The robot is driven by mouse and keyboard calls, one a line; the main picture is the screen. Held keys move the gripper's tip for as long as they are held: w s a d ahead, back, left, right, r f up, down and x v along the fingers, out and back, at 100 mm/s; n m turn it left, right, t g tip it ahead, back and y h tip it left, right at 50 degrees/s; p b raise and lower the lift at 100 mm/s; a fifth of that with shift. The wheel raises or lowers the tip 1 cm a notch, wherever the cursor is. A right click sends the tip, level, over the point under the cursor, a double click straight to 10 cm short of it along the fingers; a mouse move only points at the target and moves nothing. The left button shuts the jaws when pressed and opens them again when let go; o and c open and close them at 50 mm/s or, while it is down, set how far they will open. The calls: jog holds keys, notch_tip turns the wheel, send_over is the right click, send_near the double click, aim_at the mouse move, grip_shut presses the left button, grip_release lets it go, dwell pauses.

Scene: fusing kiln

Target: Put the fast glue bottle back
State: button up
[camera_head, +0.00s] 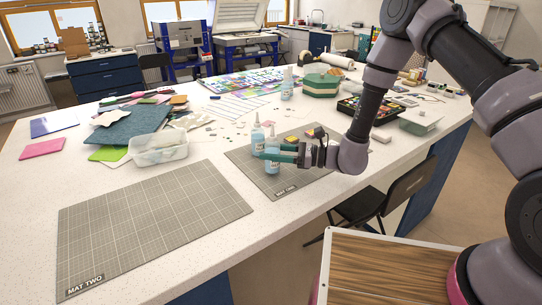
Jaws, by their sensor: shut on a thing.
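My gripper (268,156) reaches in from the right and is shut on a pale blue bottle (271,144) with a thin nozzle, above or on the middle grey mat (252,165). A similar pale blue bottle (257,137) stands just behind and left of it, with only a small gap or none showing. A third similar bottle (288,86) stands farther back near the bright patterned sheet. The labels are too small to read, so I cannot tell which is the fast glue. Whether the held bottle touches the mat is unclear.
The mat marked MAT TWO (150,222) is empty at front left. A clear tub (158,150) and coloured sheets (128,124) lie left of the middle mat. A green box (320,85) and a black tray (362,109) stand behind my arm. Small pieces lie at the middle mat's back.

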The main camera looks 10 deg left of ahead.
jog(key=shift+f, duration=0.55)
jog(key=shift+f, duration=0.1)
jog(key=o, duration=0.8)
